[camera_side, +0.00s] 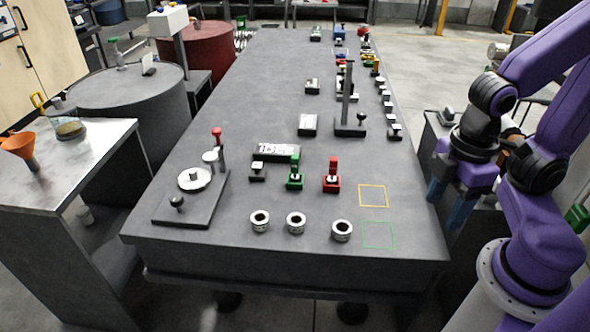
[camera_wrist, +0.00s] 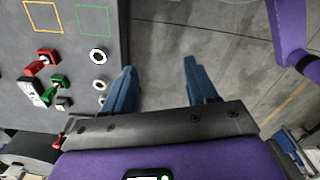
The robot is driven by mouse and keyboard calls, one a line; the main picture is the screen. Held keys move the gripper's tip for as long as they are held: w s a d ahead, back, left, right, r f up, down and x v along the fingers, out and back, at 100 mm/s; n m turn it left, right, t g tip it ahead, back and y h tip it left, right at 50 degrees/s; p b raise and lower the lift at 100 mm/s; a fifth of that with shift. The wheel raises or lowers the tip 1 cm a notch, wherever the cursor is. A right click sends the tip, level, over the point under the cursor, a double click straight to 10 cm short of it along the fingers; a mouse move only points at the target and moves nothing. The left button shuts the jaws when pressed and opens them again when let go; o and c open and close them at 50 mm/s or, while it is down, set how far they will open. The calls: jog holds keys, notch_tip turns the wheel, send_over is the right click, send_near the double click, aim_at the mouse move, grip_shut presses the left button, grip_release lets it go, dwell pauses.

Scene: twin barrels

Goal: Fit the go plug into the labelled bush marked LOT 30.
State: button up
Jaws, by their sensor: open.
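Three metal ring bushes stand in a row near the table's front edge: the left bush (camera_side: 260,221), the middle bush (camera_side: 296,222) and the right bush (camera_side: 342,230). Their markings are too small to read, so I cannot tell which is LOT 30. Behind them stand a green-handled piece (camera_side: 295,176), which looks like the go plug, and a red-handled piece (camera_side: 332,177). The green piece also shows in the wrist view (camera_wrist: 56,86). My gripper (camera_wrist: 160,88) is open and empty, off the table's right side, with blue fingers apart.
A yellow square outline (camera_side: 373,195) and a green one (camera_side: 379,235) mark clear tabletop at the right. A black piece (camera_side: 257,172) stands left of the green one. A dial stand (camera_side: 190,190) is at the left; a tall post stand (camera_side: 348,115) is farther back.

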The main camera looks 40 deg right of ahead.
jog(key=w+a+f+n+t+h, duration=0.1)
jog(key=w+f+n+t+h, duration=0.3)
jog(key=w, duration=0.9)
jog(key=w+a+f+n+t+h, duration=0.1)
jog(key=w+f+n+h, duration=0.3)
jog(key=w, duration=0.9)
jog(key=n+t+h, duration=0.3)
jog(key=n+t, duration=0.2)
jog(key=n, duration=0.1)
send_near(296, 165)
jog(key=x, duration=0.8)
jog(key=shift+d, duration=0.1)
jog(key=shift+w+a+x, duration=0.1)
jog(key=shift+x, duration=1.15)
jog(key=shift+w+a+x, duration=0.1)
jog(key=shift+w+x, duration=0.05)
jog(key=shift+x, duration=1.15)
jog(key=shift+c, duration=0.3)
grip_shut()
